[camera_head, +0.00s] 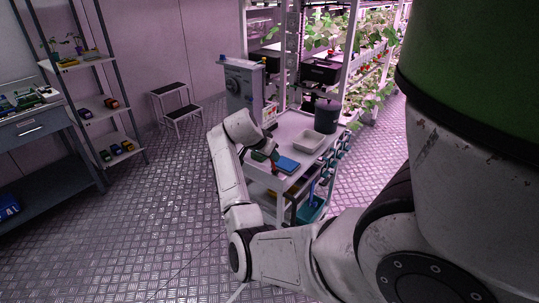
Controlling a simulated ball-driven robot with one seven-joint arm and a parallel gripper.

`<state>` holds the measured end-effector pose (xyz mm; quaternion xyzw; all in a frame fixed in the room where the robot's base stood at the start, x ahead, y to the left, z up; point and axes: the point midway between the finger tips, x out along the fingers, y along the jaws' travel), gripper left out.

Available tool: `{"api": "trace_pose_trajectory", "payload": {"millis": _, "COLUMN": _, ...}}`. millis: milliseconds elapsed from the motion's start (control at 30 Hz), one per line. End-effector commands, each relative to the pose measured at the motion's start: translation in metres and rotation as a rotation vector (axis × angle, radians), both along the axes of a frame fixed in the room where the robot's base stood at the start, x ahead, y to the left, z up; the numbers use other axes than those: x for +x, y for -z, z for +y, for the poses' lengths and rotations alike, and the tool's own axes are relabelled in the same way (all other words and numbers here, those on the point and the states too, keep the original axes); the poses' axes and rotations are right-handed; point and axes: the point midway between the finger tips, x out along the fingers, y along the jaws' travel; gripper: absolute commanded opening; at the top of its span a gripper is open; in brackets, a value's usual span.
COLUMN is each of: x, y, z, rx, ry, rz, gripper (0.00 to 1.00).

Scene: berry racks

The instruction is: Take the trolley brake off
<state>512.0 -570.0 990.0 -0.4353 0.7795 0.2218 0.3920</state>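The trolley (310,130) is a light grey cart with a top shelf and lower shelves, standing in the middle of the view. Its brake and wheels cannot be made out; my arm and the dark lower part hide them. My arm reaches forward from the right and bends up at the left of the trolley. Its end lies over the near left edge of the trolley top.
On the trolley are a white tray (308,141), a dark pot (326,117) and a blue item (288,164). A grey cabinet (240,85) stands behind. Plant racks (375,60) are at the back right. A step stool (176,105), shelf (120,138) and workbench (45,135) are left. Metal floor (150,220) there is clear.

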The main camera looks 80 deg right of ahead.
Motion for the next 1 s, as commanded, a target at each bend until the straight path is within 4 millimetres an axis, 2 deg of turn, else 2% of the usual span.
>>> {"api": "trace_pose_trajectory", "payload": {"millis": 33, "x": 0.003, "y": -0.012, "z": -0.003, "rx": -0.025, "ry": -0.004, "rz": 0.000, "gripper": 0.00}}
{"api": "trace_pose_trajectory", "payload": {"millis": 200, "x": 0.003, "y": -0.012, "z": -0.003, "rx": -0.026, "ry": -0.004, "rz": -0.001, "gripper": 0.00}}
{"api": "trace_pose_trajectory", "payload": {"millis": 233, "x": 0.004, "y": -0.012, "z": -0.003, "rx": -0.026, "ry": -0.004, "rz": -0.001, "gripper": 0.36}}
{"api": "trace_pose_trajectory", "payload": {"millis": 467, "x": 0.002, "y": -0.008, "z": -0.002, "rx": -0.017, "ry": -0.003, "rz": 0.000, "gripper": 0.58}}
{"api": "trace_pose_trajectory", "payload": {"millis": 767, "x": 0.002, "y": -0.007, "z": 0.000, "rx": -0.012, "ry": -0.001, "rz": 0.000, "gripper": 0.59}}
{"api": "trace_pose_trajectory", "payload": {"millis": 867, "x": 0.005, "y": -0.014, "z": 0.004, "rx": -0.013, "ry": -0.002, "rz": -0.001, "gripper": 0.59}}
{"api": "trace_pose_trajectory", "payload": {"millis": 1000, "x": 0.014, "y": -0.032, "z": 0.016, "rx": -0.015, "ry": -0.004, "rz": -0.002, "gripper": 0.59}}
